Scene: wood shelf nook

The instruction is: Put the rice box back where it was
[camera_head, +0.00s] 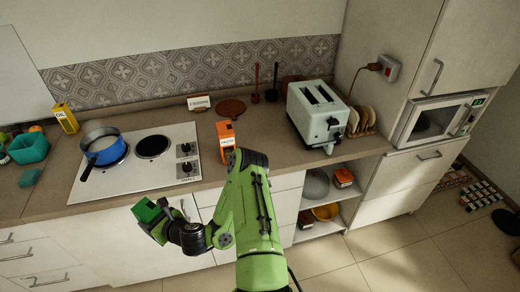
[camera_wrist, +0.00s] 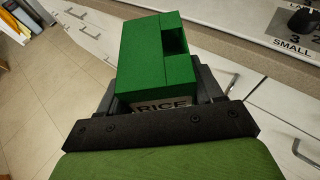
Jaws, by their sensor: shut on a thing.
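The rice box is a green box (camera_head: 147,211) with "RICE" lettering partly visible on its near face in the wrist view (camera_wrist: 155,55). My gripper (camera_head: 158,222) is shut on it, with a dark finger on each side of the box in the wrist view (camera_wrist: 168,88). In the head view the box is held in front of the counter, near the drawer fronts and apart from the worktop. Much of the lettered face is hidden by my gripper.
An orange box (camera_head: 226,142) stands on the counter right of the white stove (camera_head: 140,176), which bears a blue pot (camera_head: 105,152). A toaster (camera_head: 318,115) and microwave (camera_head: 440,118) are at right. An open shelf (camera_head: 322,228) holds several items.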

